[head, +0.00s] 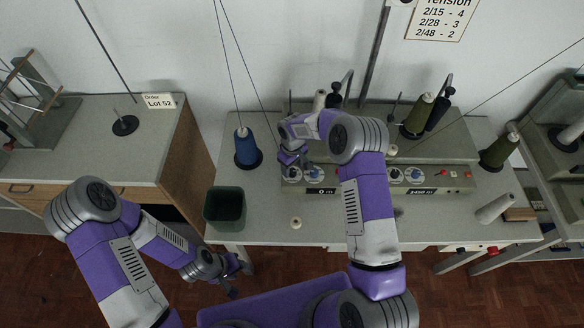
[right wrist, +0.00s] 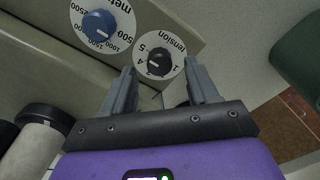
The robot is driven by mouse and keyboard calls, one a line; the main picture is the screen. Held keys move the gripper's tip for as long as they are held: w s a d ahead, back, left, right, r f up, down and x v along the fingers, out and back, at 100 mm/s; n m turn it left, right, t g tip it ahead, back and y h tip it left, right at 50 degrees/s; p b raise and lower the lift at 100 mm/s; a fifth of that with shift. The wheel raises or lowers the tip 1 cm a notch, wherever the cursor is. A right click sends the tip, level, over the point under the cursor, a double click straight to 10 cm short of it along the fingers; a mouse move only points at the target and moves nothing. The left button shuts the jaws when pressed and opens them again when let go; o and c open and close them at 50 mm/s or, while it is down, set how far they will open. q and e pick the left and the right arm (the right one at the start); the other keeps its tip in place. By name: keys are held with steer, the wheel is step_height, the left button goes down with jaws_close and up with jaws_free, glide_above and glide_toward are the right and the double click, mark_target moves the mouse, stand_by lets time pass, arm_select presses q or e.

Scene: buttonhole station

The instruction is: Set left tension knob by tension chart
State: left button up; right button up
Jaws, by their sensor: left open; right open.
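The left tension knob (right wrist: 159,63) is black, on a round white dial marked "tension" at the panel's edge. Its white mark points left in the right wrist view, seemingly toward the 4. My right gripper (right wrist: 159,72) is open, one finger on each side of the knob; I cannot tell if they touch it. In the head view my right gripper (head: 290,157) is at the left panel and partly hides the dial (head: 291,174). The tension chart (head: 440,20) on the wall reads 2/15 - 4, 2/28 - 3, 2/48 - 2. My left gripper (head: 236,281) is open and empty, low in front of the table.
A blue-knobbed metre dial (right wrist: 102,25) is beside the tension dial. A blue cone (head: 248,150) and a dark green bin (head: 225,208) stand left of the machine. A card (head: 160,101) reads "Order Lot 52". A small cream spool (head: 296,223) lies in front.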

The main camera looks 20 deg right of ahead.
mark_target(292, 173)
steer(key=shift+w+f, duration=0.1)
steer(key=shift+f, duration=1.2)
steer(key=c, duration=1)
steer(key=shift+c, duration=0.2)
